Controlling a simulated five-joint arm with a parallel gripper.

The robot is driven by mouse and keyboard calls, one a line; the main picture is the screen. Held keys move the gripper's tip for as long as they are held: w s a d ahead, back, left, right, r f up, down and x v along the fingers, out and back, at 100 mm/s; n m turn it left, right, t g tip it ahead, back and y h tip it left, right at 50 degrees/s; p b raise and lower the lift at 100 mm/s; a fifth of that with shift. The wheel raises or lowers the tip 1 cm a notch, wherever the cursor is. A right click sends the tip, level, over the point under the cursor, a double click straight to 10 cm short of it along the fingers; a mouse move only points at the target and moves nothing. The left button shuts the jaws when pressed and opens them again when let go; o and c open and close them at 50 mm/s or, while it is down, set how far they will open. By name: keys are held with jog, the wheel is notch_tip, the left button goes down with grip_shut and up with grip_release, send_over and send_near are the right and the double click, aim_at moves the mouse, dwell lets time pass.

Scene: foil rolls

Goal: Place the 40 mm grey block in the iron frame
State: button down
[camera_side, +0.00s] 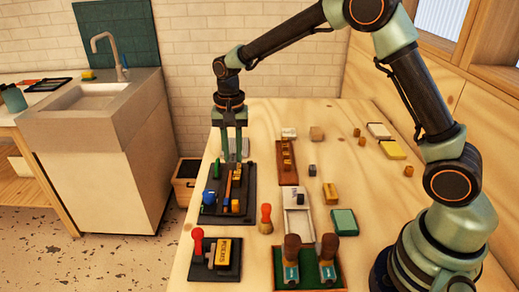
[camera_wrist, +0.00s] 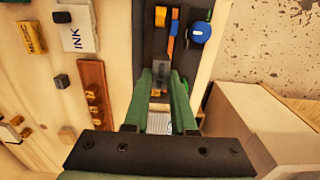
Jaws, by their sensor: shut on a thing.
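My gripper (camera_side: 232,160) is upright over the far end of the dark iron frame (camera_side: 214,219). In the wrist view, its green fingers (camera_wrist: 160,80) are shut on a small grey block (camera_wrist: 159,91). The block is mostly hidden by the fingers in the side view. The frame (camera_wrist: 207,62) lies below and holds a blue round-topped piece (camera_wrist: 200,32), an orange strip (camera_wrist: 172,35) and a yellow block (camera_wrist: 160,16). I cannot tell whether the grey block touches the frame.
A red-brown tray (camera_side: 288,174) with yellow pieces stands to the right. A red-handled tool (camera_side: 198,243) is on a near dark tray. A wooden peg (camera_side: 266,219) and a green tray with two stamps (camera_side: 309,268) are also near. Small blocks lie loose at right.

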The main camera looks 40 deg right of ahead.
notch_tip(320, 180, down, 10)
jog(key=shift+r, duration=0.15)
dwell(0.3)
jog(key=c, duration=0.7)
grip_release()
jog(key=shift+c, duration=0.2)
